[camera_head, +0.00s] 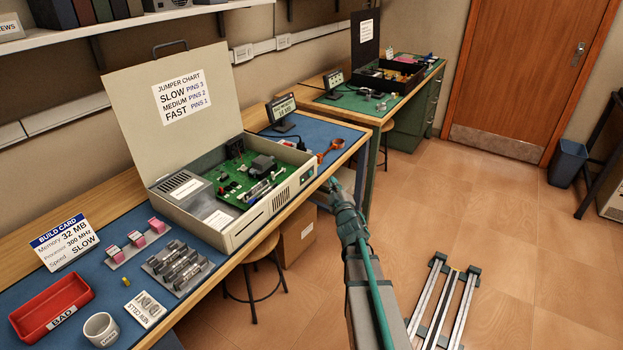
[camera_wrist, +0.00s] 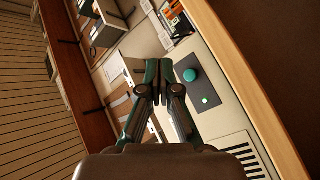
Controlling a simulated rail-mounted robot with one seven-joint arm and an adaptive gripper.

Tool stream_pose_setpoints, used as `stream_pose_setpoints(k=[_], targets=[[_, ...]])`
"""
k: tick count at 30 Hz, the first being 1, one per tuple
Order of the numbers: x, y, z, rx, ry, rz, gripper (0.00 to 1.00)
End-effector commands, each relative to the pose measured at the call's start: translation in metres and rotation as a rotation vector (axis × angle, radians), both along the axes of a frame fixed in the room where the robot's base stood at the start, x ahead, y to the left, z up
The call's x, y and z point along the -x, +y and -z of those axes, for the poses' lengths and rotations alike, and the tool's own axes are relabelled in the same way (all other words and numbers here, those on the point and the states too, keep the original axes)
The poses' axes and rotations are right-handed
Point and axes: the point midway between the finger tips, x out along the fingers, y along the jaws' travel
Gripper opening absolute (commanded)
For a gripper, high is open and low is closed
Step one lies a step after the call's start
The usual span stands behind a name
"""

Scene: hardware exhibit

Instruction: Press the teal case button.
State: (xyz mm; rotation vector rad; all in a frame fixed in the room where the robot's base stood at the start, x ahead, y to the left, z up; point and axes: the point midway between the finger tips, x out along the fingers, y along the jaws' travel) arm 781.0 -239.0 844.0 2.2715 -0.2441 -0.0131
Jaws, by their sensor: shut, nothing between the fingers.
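The beige computer case (camera_head: 240,240) stands open on the blue-matted bench, its lid raised and a green circuit board inside. In the wrist view, the round teal button (camera_wrist: 189,75) sits on a dark panel on the case front, with a small lit green light near it. In the head view, that dark panel (camera_head: 307,174) is small, at the right end of the case front. My gripper (camera_head: 334,182) is in front of that end, apart from the case as far as I can see. In the wrist view its shut, empty fingertips (camera_wrist: 150,72) appear left of the button.
A build card (camera_head: 66,242), red bin (camera_head: 52,300), white cup (camera_head: 101,328) and several small parts lie left of the case. A small display (camera_head: 283,110) and an orange-red tool (camera_head: 331,146) lie beyond it. A stool (camera_head: 262,249) stands below the bench edge.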

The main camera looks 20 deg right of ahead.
Motion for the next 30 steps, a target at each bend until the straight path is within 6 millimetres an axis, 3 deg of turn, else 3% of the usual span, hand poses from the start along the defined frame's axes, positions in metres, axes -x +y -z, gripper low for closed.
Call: stream_pose_setpoints(k=[12,30], targets=[[-0.038,0.026,0.004,-0.001,-0.001,-0.001,0.00],[-0.042,0.030,0.000,0.000,0.000,0.000,0.00]])
